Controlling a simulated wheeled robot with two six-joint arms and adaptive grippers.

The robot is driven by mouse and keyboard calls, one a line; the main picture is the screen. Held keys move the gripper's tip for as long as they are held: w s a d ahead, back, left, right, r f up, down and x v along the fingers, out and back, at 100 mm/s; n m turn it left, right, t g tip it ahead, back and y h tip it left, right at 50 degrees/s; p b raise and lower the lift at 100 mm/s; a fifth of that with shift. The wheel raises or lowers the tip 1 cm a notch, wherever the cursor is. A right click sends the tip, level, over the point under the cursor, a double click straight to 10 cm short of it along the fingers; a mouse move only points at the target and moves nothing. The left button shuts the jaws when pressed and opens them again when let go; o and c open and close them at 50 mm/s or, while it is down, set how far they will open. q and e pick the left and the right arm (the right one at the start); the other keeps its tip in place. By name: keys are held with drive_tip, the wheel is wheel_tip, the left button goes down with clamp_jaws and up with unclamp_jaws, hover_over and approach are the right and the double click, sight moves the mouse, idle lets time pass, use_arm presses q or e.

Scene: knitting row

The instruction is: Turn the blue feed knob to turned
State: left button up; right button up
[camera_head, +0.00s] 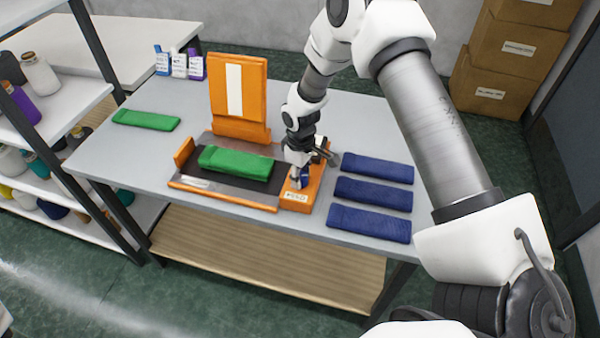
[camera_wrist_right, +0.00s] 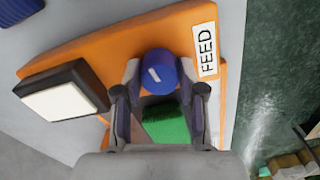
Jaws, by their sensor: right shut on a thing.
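The blue feed knob (camera_wrist_right: 158,66) is round with a short white mark that sits slanted in the right wrist view. It stands on the orange block beside a white FEED label (camera_wrist_right: 205,50). My right gripper (camera_wrist_right: 158,78) has its two fingers at either side of the knob and is shut on it. In the head view my right gripper (camera_head: 299,180) points down over the orange block (camera_head: 295,206) at the machine's right end, and the knob is mostly hidden by it. My left gripper is in neither view.
A green folded piece (camera_head: 236,163) lies on the machine's dark bed, in front of an upright orange panel (camera_head: 239,95). Blue folded pieces (camera_head: 371,193) lie right of the block, close to it. Another green piece (camera_head: 146,120) lies left. Shelves (camera_head: 60,125) stand at the left.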

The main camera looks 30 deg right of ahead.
sight(302, 175)
drive_tip(key=shift+s+f+m, duration=0.2)
drive_tip(key=shift+s+m, duration=0.05)
drive_tip(key=shift+m, duration=0.55)
drive_tip(key=o, duration=1.1)
drive_tip(key=shift+o, duration=0.2)
drive_tip(key=shift+w+r, duration=0.1)
drive_tip(key=shift+r, duration=0.15)
wheel_tip(302, 175, up, 12)
drive_tip(key=shift+f, duration=0.2)
